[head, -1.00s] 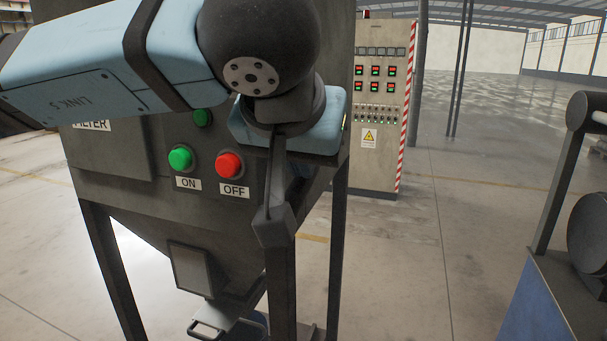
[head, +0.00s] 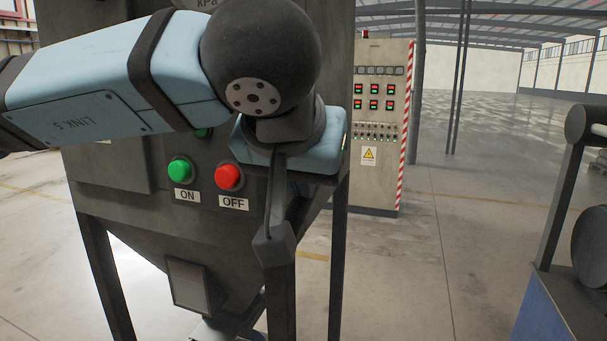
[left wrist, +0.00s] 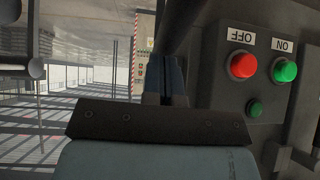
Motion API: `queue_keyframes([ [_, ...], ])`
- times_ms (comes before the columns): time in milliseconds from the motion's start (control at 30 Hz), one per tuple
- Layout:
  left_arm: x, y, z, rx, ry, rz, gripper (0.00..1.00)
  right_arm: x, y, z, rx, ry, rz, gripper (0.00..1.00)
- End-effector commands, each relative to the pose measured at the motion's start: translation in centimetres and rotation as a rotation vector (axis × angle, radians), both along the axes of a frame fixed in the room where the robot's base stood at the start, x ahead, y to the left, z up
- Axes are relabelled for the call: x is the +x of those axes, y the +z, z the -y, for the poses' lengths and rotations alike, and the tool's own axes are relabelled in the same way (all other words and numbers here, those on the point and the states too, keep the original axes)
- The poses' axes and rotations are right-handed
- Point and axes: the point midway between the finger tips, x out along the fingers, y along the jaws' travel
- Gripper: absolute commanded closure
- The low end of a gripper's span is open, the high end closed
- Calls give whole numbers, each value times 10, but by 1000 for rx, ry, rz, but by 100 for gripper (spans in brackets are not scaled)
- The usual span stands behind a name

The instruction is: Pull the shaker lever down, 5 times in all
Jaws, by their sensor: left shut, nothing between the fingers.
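The shaker lever is not clearly seen; the right side of the grey filter machine (head: 225,125) is largely hidden by my left arm. My left gripper (head: 298,185) is at that side, right of the red OFF button, with its fingers mostly hidden behind its light blue body in the head view. In the left wrist view the gripper (left wrist: 165,85) is shut with nothing between its fingers, in front of the machine's dark side. I cannot tell whether it touches a lever. My right gripper is not in view.
The green ON button (head: 180,170) and red OFF button (head: 228,177) are left of the gripper. Machine legs (head: 338,260) stand below. A control cabinet (head: 376,140) stands behind. Dark equipment (head: 560,200) is at the right; the floor between is clear.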

Motion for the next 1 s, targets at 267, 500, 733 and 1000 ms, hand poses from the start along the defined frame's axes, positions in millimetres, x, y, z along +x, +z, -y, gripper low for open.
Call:
queue_keyframes([
  [267,-15,25,6,6,-5,-4,100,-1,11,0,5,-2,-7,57],
  [500,-53,65,2,4,-4,3,100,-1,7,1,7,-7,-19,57],
  [733,-83,94,-6,3,-2,2,100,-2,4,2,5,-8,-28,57],
  [1000,-95,106,-9,2,-1,2,100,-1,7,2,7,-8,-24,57],
])
